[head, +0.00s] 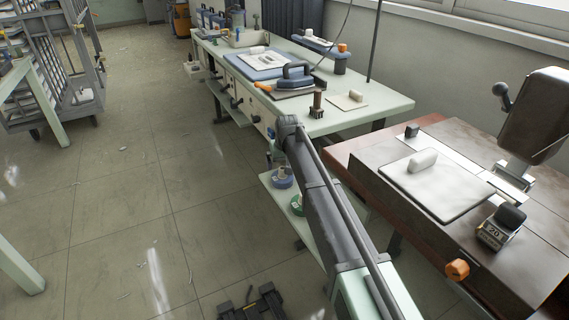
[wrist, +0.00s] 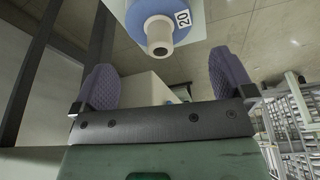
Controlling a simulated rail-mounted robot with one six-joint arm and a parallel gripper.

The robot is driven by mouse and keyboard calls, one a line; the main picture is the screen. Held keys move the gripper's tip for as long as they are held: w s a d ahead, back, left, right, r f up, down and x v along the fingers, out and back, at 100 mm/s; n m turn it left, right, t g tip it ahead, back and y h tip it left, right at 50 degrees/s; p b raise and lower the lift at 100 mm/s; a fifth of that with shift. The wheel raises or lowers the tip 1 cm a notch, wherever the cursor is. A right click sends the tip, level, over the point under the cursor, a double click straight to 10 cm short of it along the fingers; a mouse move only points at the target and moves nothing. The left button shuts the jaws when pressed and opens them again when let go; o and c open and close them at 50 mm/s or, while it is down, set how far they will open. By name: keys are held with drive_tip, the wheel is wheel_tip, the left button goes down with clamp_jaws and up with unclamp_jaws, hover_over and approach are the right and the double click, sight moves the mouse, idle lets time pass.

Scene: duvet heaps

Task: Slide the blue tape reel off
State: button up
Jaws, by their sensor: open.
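A blue tape reel (head: 282,181) sits low beside the green-topped bench, at a pale lower shelf (head: 268,195) in the head view. In the wrist view a blue round thing, apparently the same reel (wrist: 142,12), shows at the top around a pale blunt peg (wrist: 159,38). A white tag marked 20 (wrist: 182,19) is beside it. My gripper (wrist: 164,64) is open, with purple ribbed pads apart on either side. The peg end appears between and beyond the pads, and I see no contact. In the head view my arm hides the gripper.
A green reel (head: 297,204) is close by the blue one, partly behind my arm. The bench (head: 385,103) holds an iron (head: 292,77) and several tools. A brown machine table (head: 440,235) stands at right. The tiled floor (head: 130,190) at left is mostly clear.

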sight(282, 173)
drive_tip(key=b+x, duration=0.5)
drive_tip(key=x, duration=0.2)
drive_tip(key=shift+f, duration=0.25)
drive_tip(key=shift+r, duration=0.15)
drive_tip(key=c, duration=0.7)
wheel_tip(282, 173, up, 7)
drive_tip(key=p, duration=0.7)
drive_tip(key=shift+r, duration=0.1)
